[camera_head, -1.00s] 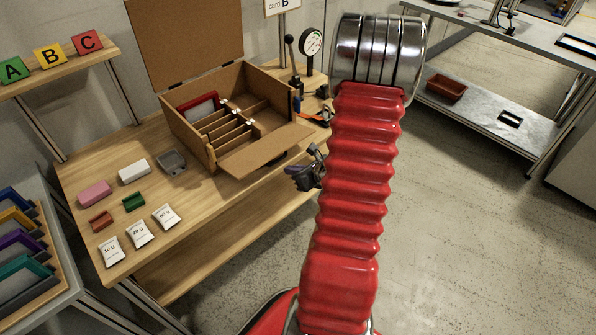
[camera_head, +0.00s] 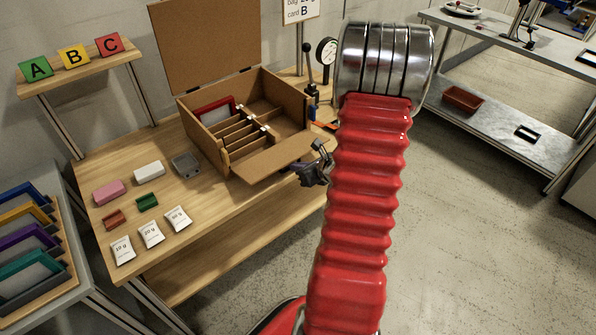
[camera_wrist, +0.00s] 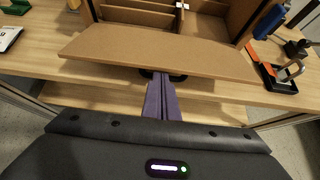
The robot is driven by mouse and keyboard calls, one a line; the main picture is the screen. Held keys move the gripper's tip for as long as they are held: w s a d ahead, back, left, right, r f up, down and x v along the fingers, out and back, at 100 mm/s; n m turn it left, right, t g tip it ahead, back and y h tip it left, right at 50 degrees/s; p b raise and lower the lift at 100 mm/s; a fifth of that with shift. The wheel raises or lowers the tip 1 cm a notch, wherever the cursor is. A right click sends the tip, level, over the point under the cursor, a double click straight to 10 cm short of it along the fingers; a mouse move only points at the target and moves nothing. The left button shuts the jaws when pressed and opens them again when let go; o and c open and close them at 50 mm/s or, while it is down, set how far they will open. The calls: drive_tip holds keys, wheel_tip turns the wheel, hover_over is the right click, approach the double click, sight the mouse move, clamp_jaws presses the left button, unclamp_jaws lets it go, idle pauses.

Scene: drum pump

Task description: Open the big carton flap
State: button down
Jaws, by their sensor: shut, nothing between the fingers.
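The brown carton (camera_head: 217,154) stands on the wooden bench. A large flap (camera_head: 205,45) stands upright at its back. A smaller front flap (camera_head: 262,160) is folded outward and slopes over the bench edge. In the wrist view, the front flap (camera_wrist: 150,52) spans most of the width ahead of my gripper. My gripper (camera_head: 308,172) is shut and empty, just off the front flap's outer edge. In the wrist view its purple fingers (camera_wrist: 161,82) point at that edge, with the tips seemingly just below it. I cannot tell whether they touch.
A red frame (camera_head: 215,108) and dividers are inside the carton. A dial gauge (camera_head: 327,50) and lever stand behind it, right. Blocks, a grey tray (camera_head: 185,164) and several white bags (camera_head: 151,234) lie left. Open floor lies right of the bench.

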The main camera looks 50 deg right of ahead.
drive_tip(key=shift+w+r, duration=0.2)
drive_tip(key=shift+r, duration=0.45)
drive_tip(key=shift+w+r, duration=0.2)
drive_tip(key=shift+r, duration=0.4)
drive_tip(key=shift+f, duration=0.1)
drive_tip(key=s+d+f+v, duration=0.1)
drive_tip(key=v, duration=0.8)
drive_tip(key=shift+s+a+f, duration=0.2)
drive_tip(key=shift+a+f, duration=0.05)
drive_tip(key=shift+a, duration=0.25)
idle(0.7)
